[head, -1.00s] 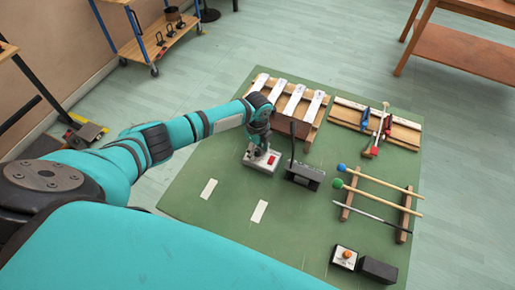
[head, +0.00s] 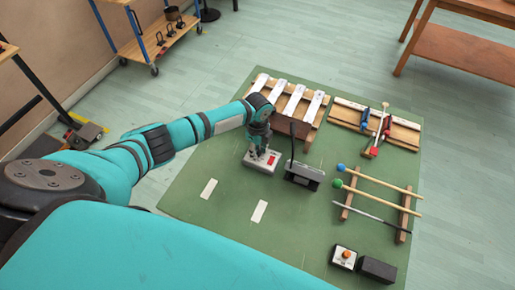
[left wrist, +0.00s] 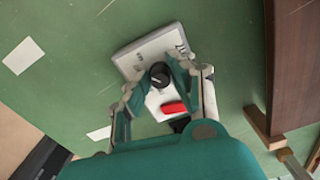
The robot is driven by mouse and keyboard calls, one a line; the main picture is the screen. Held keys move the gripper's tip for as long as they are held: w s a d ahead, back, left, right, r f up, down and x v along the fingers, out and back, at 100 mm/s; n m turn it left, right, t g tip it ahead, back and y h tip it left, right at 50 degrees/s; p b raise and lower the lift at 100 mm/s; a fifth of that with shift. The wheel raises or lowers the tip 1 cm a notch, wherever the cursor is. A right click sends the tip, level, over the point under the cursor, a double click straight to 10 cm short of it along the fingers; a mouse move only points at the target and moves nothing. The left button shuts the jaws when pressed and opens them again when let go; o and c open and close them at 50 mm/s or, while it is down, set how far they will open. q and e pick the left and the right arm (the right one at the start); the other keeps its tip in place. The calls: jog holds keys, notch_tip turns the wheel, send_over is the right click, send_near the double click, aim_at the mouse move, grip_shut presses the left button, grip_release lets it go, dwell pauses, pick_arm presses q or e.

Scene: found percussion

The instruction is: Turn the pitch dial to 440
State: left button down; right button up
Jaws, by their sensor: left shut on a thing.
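The pitch box is a small light grey unit (head: 253,165) with a red patch on top, on the green mat; it also shows in the left wrist view (left wrist: 135,62). Its black round dial (left wrist: 160,74) carries a pale pointer line. I cannot read a number on it. My left gripper (head: 262,151) points down over the box, and its fingers (left wrist: 158,84) are closed on the dial from both sides. The fingers hide the dial in the head view. My right gripper is not in view.
A wooden frame with white bars (head: 293,98) stands behind the box, and a black stand (head: 304,175) is close on its right. Mallets (head: 378,184) lie on a wooden rack further right. An orange-knobbed box (head: 344,257) and a black block (head: 377,270) are at front right.

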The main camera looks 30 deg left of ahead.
pick_arm(q)
jog(key=n+p, duration=0.2)
jog(key=n, duration=0.3)
jog(key=shift+r, duration=0.2)
jog(key=n+p, duration=0.2)
jog(key=n, duration=0.3)
jog(key=shift+w+n, duration=0.1)
jog(key=shift+n, duration=0.2)
jog(key=shift+f, duration=0.1)
jog(key=c, duration=1.1)
grip_release()
notch_tip(320, 180, up, 12)
jog(key=shift+f, duration=0.1)
